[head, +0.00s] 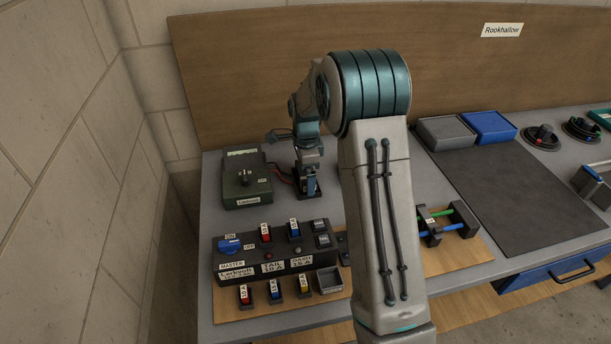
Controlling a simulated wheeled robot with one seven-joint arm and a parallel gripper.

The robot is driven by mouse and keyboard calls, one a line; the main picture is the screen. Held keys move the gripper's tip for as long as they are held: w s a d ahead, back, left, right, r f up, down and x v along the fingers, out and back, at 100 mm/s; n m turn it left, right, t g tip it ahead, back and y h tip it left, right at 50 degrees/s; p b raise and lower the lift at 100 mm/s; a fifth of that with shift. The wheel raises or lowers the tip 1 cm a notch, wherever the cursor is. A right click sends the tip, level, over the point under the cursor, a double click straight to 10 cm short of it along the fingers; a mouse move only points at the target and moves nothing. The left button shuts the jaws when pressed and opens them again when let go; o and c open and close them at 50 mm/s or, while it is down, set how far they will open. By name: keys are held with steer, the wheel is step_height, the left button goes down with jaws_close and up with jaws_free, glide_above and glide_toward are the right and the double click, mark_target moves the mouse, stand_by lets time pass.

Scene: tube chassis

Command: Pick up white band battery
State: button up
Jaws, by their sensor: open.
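My gripper (308,186) points down near the back left of the bench, to the right of a dark green box. The jaws are open. They are small and dark here, and I cannot tell if anything stands between them. A dark holder (462,214) right of my arm has a green cylinder (440,212) and a blue cylinder (470,230) lying across it. A small white patch shows at its left, partly behind my arm. I cannot make out for certain which thing is the white band battery. My gripper is well to the left of this holder.
A black switch panel (236,262) with red and blue fuses stands at the front left, with several loose fuses before it. The dark green box (246,188) has red wires. Grey and blue trays (490,127) and a dark mat (510,185) lie right. A wooden backboard (240,75) stands behind.

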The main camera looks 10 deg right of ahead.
steer(key=c, duration=1)
steer(key=shift+r, duration=0.1)
steer(key=c, duration=0.3)
